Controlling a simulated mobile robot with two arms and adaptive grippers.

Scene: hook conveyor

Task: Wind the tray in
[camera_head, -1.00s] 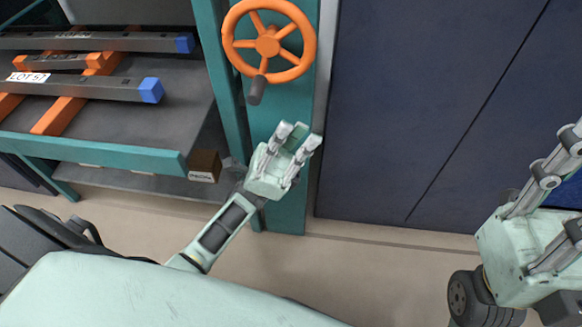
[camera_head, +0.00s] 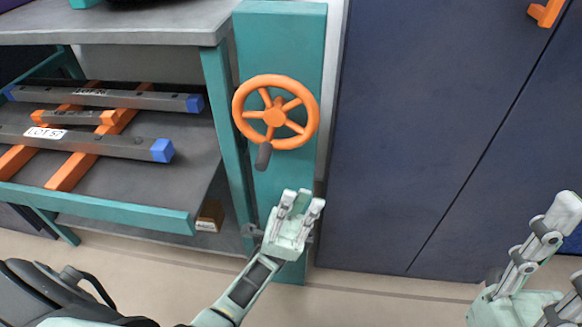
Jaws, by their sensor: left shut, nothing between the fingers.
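The orange handwheel (camera_head: 273,118) is mounted on a teal post, with its dark crank handle (camera_head: 264,156) hanging at the lower left of the rim. The tray (camera_head: 100,207), with a teal front edge and grey bed, sticks out from the rack to the left of the post. It bears dark bars with blue ends and orange strips. My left gripper (camera_head: 302,200) is shut and empty, below and right of the crank handle and apart from it. My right gripper (camera_head: 571,248) is at the right edge, partly cut off, far from the wheel.
The teal post (camera_head: 280,50) stands beside a grey shelf top (camera_head: 130,25). A small brown box (camera_head: 209,216) sits below the tray. Dark blue cabinet doors (camera_head: 430,130) fill the right, with an orange handle (camera_head: 546,12). Pale floor lies in front.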

